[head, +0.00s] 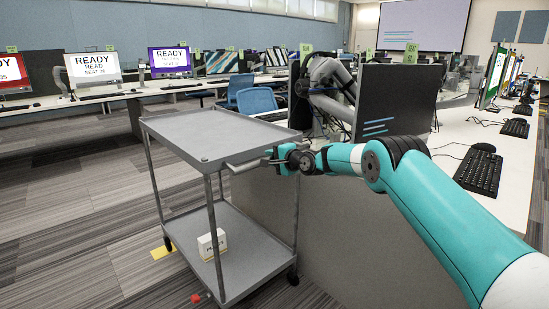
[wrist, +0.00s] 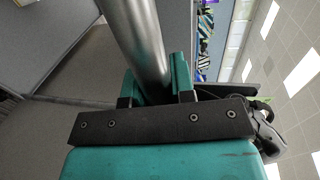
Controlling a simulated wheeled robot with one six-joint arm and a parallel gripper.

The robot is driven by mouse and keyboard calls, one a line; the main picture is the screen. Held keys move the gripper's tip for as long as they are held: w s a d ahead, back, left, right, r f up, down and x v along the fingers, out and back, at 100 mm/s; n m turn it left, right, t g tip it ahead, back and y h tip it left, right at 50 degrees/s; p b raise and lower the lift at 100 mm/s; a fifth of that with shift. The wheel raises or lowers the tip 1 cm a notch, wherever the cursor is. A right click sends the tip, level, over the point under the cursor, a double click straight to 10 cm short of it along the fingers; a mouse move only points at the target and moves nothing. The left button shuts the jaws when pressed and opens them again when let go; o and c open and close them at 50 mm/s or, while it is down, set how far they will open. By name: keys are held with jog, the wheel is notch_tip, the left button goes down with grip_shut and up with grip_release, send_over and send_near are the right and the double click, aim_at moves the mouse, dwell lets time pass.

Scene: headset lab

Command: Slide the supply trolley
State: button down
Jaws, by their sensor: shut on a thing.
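The supply trolley (head: 205,130) is a grey two-shelf cart on wheels, standing left of my arm in the head view. A metal handle bar (head: 243,166) sticks out from its right end. My gripper (head: 270,161) is shut on this handle. In the wrist view, the handle (wrist: 138,40) runs between the two teal fingers of my gripper (wrist: 157,85). A small white box (head: 211,244) stands on the lower shelf. Grey trolley surfaces appear at the left of the wrist view. The exact finger contact is partly hidden.
A grey desk panel (head: 340,240) stands close to the trolley's right. A yellow floor mark (head: 163,252) lies beside the left wheel, and a red thing (head: 196,298) is near the front wheel. A blue chair (head: 256,101) is behind. Striped carpet (head: 70,210) at left is clear.

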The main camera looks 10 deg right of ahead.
jog(key=shift+w+d, duration=0.2)
jog(key=shift+d, duration=0.05)
jog(key=c, duration=1)
grip_release()
jog(key=shift+o, duration=0.2)
jog(key=shift+s+a, duration=0.1)
jog(key=shift+a, duration=0.15)
jog(key=v, duration=1.7)
jog(key=shift+s, duration=0.2)
jog(key=shift+d, duration=0.1)
